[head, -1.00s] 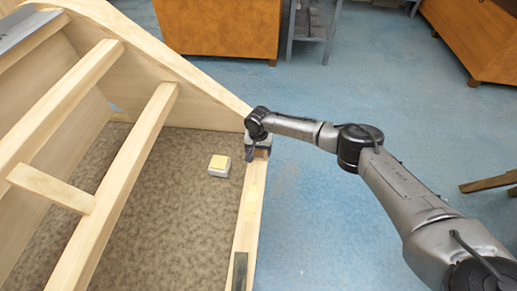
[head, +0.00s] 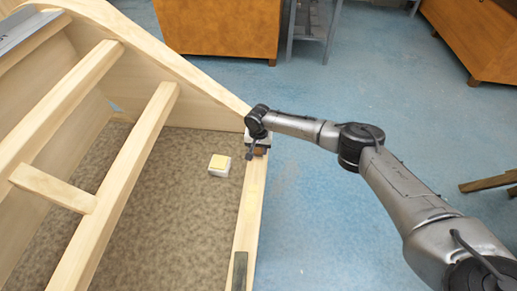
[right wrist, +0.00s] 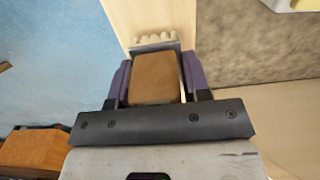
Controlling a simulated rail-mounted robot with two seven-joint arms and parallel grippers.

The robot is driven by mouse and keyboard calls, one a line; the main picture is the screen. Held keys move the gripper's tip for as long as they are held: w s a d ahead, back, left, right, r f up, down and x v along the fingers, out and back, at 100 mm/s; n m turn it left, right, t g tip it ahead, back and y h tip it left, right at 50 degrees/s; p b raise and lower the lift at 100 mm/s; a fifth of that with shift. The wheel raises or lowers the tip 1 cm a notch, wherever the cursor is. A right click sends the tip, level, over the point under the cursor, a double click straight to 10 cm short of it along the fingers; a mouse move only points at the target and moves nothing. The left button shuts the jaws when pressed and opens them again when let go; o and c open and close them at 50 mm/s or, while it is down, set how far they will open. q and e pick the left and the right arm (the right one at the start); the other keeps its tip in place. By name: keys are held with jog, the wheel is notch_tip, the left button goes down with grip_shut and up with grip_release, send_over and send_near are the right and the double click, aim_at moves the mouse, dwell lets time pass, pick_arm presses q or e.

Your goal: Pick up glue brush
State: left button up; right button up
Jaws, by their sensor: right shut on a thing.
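The glue brush (right wrist: 155,78) has a brown handle, a grey metal band and pale bristles. In the right wrist view it lies between the purple finger pads of my right gripper (right wrist: 157,82), which is shut on it. Its bristles point away from the palm, towards the pale wooden beam. In the head view my right gripper (head: 257,150) is at the far end of the right-hand beam. A small brown part of the brush shows there; the rest is hidden by the gripper. My left gripper is not in view.
The wooden frame's right beam (head: 247,215) runs below the gripper and bears a dark flat piece (head: 239,270). A white block with a yellow top (head: 219,166) sits on the brown mottled surface inside the frame. Blue floor (head: 330,220) lies open to the right.

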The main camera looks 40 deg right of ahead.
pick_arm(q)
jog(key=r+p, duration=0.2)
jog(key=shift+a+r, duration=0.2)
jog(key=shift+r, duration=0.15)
pick_arm(e)
jog(key=r, duration=0.3)
jog(key=s+r, duration=0.1)
jog(key=shift+d+r, duration=0.15)
jog(key=shift+d, duration=0.2)
pick_arm(q)
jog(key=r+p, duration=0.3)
jog(key=p, duration=0.1)
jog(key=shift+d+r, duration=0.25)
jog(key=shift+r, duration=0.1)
pick_arm(e)
jog(key=s+d+r, duration=0.4)
jog(key=s+r, duration=0.1)
jog(key=s, duration=0.4)
jog(key=shift+s+d+r, duration=0.15)
jog(key=shift+d+r, duration=0.2)
jog(key=shift+r, duration=0.05)
jog(key=o, duration=0.4)
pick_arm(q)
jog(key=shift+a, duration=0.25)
pick_arm(e)
jog(key=shift+c, duration=1.1)
